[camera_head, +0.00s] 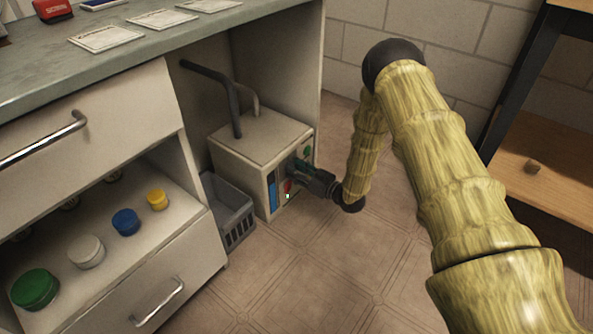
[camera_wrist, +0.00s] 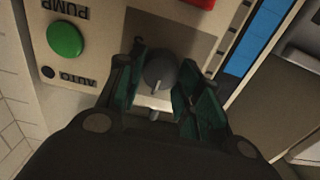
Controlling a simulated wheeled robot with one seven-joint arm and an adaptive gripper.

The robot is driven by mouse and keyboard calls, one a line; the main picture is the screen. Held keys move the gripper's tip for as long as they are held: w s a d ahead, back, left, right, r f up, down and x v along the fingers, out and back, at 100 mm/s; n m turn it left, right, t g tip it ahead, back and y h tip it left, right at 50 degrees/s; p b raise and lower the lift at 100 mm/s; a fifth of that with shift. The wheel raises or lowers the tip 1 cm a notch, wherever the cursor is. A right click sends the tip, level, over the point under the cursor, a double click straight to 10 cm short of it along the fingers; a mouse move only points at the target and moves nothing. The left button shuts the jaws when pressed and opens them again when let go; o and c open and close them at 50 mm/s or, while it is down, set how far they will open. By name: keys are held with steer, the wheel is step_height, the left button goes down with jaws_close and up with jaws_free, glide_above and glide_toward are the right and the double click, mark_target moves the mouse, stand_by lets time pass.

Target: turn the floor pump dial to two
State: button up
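In the wrist view, a round grey dial (camera_wrist: 160,73) sits on a darker plate. The green fingers of my gripper (camera_wrist: 163,60) stand on either side of the dial, parted, with narrow gaps; I cannot tell whether either touches it. I cannot read the dial's numbers or setting. A green button (camera_wrist: 65,40) under upside-down "PUMP" lettering is to the left, with an "AUTO" label below it.
A grey basket (camera_head: 232,212) stands on the floor left of the pump. The cabinet shelf holds several coloured lidded jars, including a blue one (camera_head: 126,221). A wooden rack (camera_head: 545,165) is at the right. The tiled floor in front is clear.

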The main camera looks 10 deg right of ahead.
steer(key=shift+c, duration=0.5)
steer(key=shift+r+m+p, duration=0.15)
steer(key=shift+m+p, duration=0.15)
steer(key=shift+p, duration=0.2)
steer(key=shift+m+p, duration=0.3)
steer(key=shift+p, duration=0.05)
steer(key=m+p, duration=0.3)
steer(key=shift+d, duration=0.1)
steer(key=shift+w+d+f+m+p, duration=0.15)
steer(key=shift+m+p, duration=0.7)
steer(key=shift+m, duration=1)
steer(key=shift+s+a+f+m+p, duration=0.1)
steer(key=shift+m+p, duration=0.75)
steer(key=shift+m, duration=1)
steer(key=o, duration=1)
